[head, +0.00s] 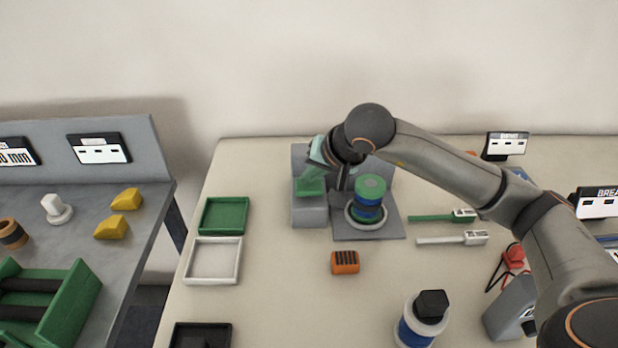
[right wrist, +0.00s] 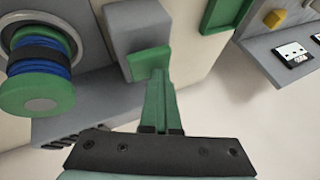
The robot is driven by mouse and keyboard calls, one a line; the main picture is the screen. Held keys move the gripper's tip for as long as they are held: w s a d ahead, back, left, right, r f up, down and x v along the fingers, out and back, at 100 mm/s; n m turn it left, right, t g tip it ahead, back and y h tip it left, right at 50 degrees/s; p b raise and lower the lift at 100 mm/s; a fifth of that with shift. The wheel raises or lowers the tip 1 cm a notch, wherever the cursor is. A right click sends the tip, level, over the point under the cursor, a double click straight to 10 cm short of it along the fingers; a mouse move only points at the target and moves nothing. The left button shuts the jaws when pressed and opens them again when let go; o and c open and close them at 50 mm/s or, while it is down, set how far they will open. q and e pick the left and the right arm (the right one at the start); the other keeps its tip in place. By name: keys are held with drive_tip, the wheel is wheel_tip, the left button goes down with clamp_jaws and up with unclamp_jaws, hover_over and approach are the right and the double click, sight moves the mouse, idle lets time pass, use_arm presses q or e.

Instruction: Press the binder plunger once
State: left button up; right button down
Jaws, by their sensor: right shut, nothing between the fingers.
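A grey block (head: 310,212) with a green pad (head: 311,188) on top stands on a grey plate; the pad looks like the plunger, but no label shows. In the right wrist view the green pad (right wrist: 149,62) sits on the block (right wrist: 135,28). My right gripper (head: 314,174) is shut and empty, its fingers pointing down at the pad. Its green fingertips (right wrist: 158,78) overlap the pad's edge in the right wrist view; I cannot tell whether they touch. A green and blue cylinder (head: 369,190) stands upright in a ring beside the block. My left gripper is not in view.
A green tray (head: 246,216) and a white tray (head: 239,261) lie left of the plate. An orange block (head: 345,262) and a white-blue bottle with a black cap (head: 430,305) are in front. Green and white tools lie to the right, under my right arm.

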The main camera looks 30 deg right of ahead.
sight(310, 187)
drive_tip(key=shift+r+p, duration=0.6)
drive_tip(key=shift+r, duration=0.5)
wheel_tip(310, 187, up, 5)
drive_tip(key=p, duration=0.3)
idle(0.5)
